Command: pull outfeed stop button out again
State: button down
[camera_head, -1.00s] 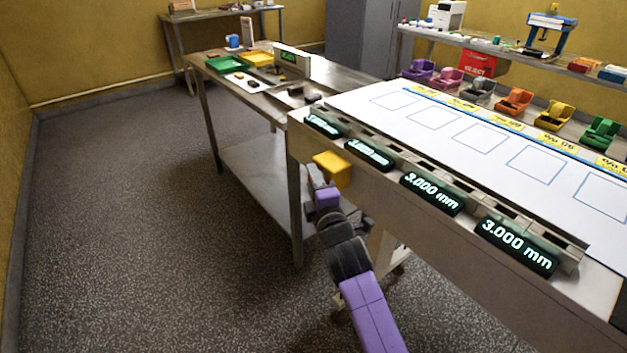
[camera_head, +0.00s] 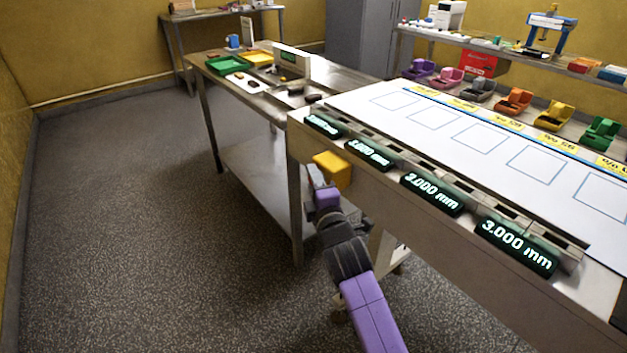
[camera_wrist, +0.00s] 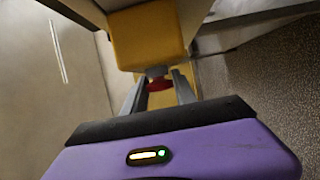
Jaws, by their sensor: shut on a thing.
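The outfeed stop button is a red knob (camera_wrist: 159,84) on a yellow box (camera_wrist: 148,36), seen in the wrist view. In the head view the yellow box (camera_head: 333,169) is fixed to the front side of the conveyor table near its left end. My gripper (camera_wrist: 160,90) is shut on the red knob, with one finger at each side of it. In the head view my gripper (camera_head: 318,178) reaches up to the box from below, and the knob is hidden there. I cannot tell how far out the knob stands.
The conveyor table (camera_head: 545,300) fills the right, with several green displays, one reading 3.000 mm (camera_head: 432,193), along its edge. A steel table (camera_head: 345,78) with green (camera_head: 231,65) and yellow trays stands behind. The floor at left (camera_head: 110,200) is clear.

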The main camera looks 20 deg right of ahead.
jog(key=shift+a+f, duration=0.1)
dwell(0.4)
jog(key=shift+s+a, duration=0.2)
jog(key=shift+a, duration=0.35)
jog(key=c, duration=1)
grip_release()
jog(key=shift+s+a, duration=0.2)
jog(key=shift+s, duration=1.8)
jog(key=shift+s+a, duration=0.15)
jog(key=shift+s, duration=1.8)
